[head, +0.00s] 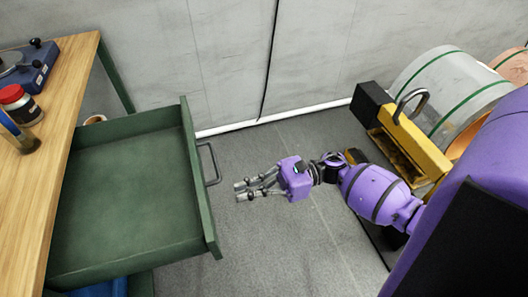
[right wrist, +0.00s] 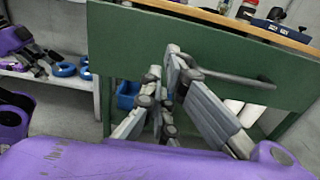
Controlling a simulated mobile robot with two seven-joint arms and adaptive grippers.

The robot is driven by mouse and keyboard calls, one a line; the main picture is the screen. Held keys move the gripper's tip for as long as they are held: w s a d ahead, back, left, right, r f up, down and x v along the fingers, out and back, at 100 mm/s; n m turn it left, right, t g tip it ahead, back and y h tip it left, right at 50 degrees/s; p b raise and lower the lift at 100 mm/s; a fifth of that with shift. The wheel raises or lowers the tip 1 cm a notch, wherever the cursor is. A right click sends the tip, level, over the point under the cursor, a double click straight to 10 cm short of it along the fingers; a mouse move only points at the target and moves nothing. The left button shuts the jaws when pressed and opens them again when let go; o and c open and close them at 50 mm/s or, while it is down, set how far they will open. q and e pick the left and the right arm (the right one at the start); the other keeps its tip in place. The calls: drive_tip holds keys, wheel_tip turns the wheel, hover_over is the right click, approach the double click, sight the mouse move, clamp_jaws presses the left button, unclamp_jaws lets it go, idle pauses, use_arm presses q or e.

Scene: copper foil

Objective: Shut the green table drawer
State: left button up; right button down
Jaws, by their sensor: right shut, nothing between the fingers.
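The green table drawer (head: 125,200) is pulled well out from under the wooden tabletop in the head view, and its inside looks empty. Its front panel carries a grey bar handle (head: 213,164). My right gripper (head: 238,192) is shut and empty, a short way to the right of the drawer front and slightly nearer the viewer than the handle. In the right wrist view the gripper fingers (right wrist: 172,65) point at the green drawer front (right wrist: 125,45), with the handle (right wrist: 225,75) just to their right. I cannot tell there whether they touch.
The wooden tabletop (head: 45,165) holds a red-lidded jar (head: 20,104) and a blue device (head: 28,68). A yellow and black lifting device (head: 405,140) and large foil rolls (head: 450,90) stand at the right. The grey floor around the gripper is clear.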

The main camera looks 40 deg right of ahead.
sight(91, 244)
drive_tip(key=p+x, duration=0.1)
drive_tip(key=x, duration=0.5)
drive_tip(key=b+x, duration=0.3)
drive_tip(key=x, duration=1.3)
drive_tip(key=b+x, duration=0.4)
drive_tip(key=x, duration=1.3)
drive_tip(key=shift+a+f, duration=0.15)
drive_tip(key=shift+f, duration=0.1)
drive_tip(key=shift+a+r, duration=0.1)
drive_tip(key=shift+a, duration=0.15)
drive_tip(key=shift+w, duration=0.1)
drive_tip(key=shift+d, duration=0.1)
